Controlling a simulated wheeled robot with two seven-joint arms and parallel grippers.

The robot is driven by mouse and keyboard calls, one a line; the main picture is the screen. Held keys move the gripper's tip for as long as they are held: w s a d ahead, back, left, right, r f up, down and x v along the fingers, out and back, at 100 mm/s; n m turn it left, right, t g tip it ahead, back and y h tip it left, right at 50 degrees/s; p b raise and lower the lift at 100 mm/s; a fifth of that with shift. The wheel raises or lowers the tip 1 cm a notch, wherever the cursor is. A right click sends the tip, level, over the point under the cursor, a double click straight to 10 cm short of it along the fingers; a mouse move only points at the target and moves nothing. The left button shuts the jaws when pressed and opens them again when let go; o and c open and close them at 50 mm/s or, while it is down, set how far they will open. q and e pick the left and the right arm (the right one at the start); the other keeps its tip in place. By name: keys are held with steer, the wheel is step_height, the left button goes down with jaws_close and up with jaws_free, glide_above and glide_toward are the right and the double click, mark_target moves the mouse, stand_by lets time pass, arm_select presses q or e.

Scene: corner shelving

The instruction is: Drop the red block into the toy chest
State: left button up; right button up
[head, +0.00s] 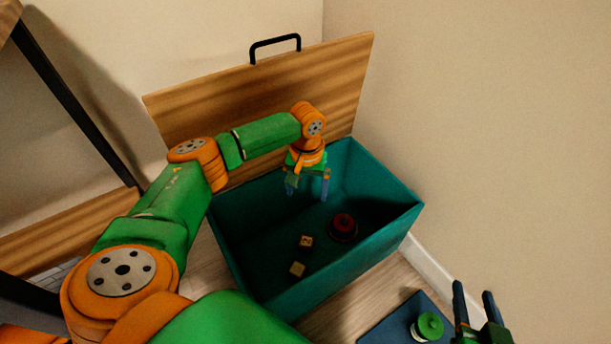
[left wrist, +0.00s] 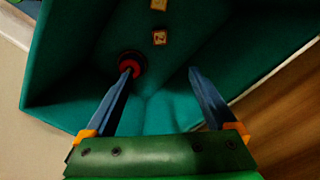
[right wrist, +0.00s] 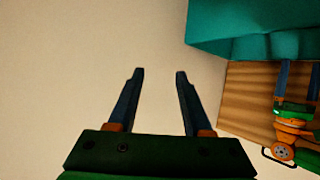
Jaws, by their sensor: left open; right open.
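The toy chest (head: 355,277) is a teal box with its wooden lid (head: 225,93) raised behind it. Inside, on its floor, lie a small reddish-brown wooden cube (head: 306,241) with a mark on its face, a paler wooden cube (head: 297,269) and a round red object (head: 343,226) on a dark base. I cannot tell for sure which is the red block. My left gripper (head: 307,195) is open and empty, pointing down into the chest's back part; in the left wrist view (left wrist: 161,71) nothing is between its fingers. My right gripper (head: 472,291) is open and empty, outside the chest at lower right.
A blue mat or tray (head: 382,326) with a green round toy (head: 430,325) lies on the floor right of the chest. Pale walls meet behind the chest. A dark-framed wooden shelf (head: 75,226) stands at left.

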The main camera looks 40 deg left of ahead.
arm_select(q)
step_height(320, 180, up, 4)
steer(key=shift+f+p, duration=0.25)
steer(key=shift+p, duration=0.55)
arm_select(e)
steer(key=s+d+f+g+h, duration=0.1)
steer(key=s+d+f+g, duration=0.2)
steer(key=s+f+g, duration=0.5)
steer(key=s, duration=0.3)
steer(key=shift+s+d+f+m+h, duration=0.2)
steer(key=shift+s+f+m+h, duration=0.1)
steer(key=shift+f+h, duration=0.1)
steer(key=shift+w, duration=0.1)
